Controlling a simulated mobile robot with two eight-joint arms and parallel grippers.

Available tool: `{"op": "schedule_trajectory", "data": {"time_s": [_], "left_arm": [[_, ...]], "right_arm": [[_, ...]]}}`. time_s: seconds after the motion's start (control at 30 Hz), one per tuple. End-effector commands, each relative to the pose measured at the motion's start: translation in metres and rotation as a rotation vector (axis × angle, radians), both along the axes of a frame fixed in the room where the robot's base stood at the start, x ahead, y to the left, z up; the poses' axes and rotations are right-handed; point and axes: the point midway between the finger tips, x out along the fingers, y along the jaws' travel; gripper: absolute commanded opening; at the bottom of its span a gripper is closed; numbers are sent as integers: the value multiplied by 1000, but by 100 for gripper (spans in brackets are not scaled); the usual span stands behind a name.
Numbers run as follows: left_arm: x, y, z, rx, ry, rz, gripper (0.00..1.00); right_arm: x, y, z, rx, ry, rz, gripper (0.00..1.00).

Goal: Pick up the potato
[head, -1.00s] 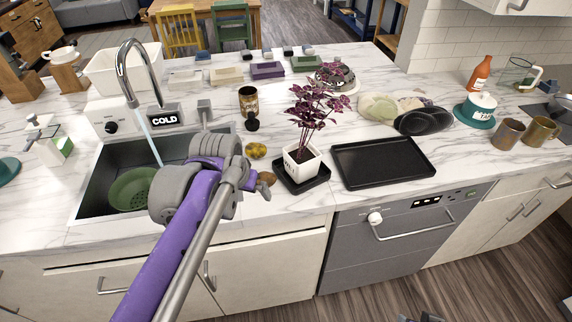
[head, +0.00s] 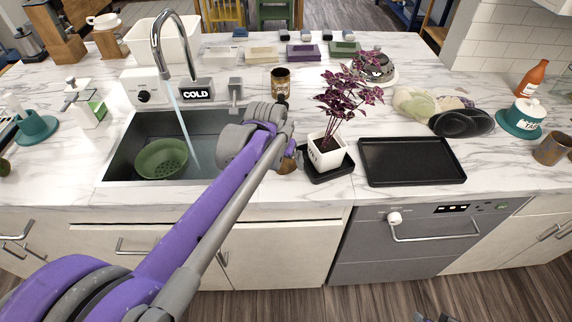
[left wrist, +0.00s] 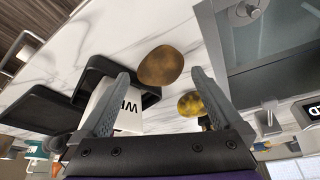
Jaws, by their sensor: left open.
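The brown, rounded potato (left wrist: 160,66) lies on the white marble counter, just beyond and between my left fingertips in the left wrist view. In the head view it shows (head: 287,167) in part between the sink and the plant pot, partly covered by my left arm. My left gripper (left wrist: 159,74) is open, one finger on each side of the potato in that view, with nothing held. Its fingers are hidden in the head view. A small grey part at the bottom edge of the head view may be my right gripper (head: 436,317); its jaws cannot be made out.
A potted purple plant (head: 327,152) on a black saucer stands close on the right, with a black tray (head: 412,181) beyond. The sink (head: 119,171) with running water and a green colander (head: 162,160) is left.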

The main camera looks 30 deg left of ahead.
Motion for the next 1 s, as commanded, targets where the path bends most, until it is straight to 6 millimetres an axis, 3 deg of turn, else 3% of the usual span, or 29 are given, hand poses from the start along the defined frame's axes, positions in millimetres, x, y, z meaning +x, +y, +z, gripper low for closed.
{"op": "schedule_trajectory", "data": {"time_s": [0.13, 0.4, 0.9, 1.0], "left_arm": [[7, 1, -16, 0, 0, 0, 100], [8, 1, -19, 0, 0, 0, 100], [7, 1, -19, 0, 0, 0, 12], [8, 1, -18, 1, 0, 0, 12]], "right_arm": [[0, 0, -1, 0, 1, 0, 39], [-1, 0, -1, 0, 1, 0, 39], [-1, 0, -1, 0, 1, 0, 39], [-1, 0, -1, 0, 1, 0, 39]]}}
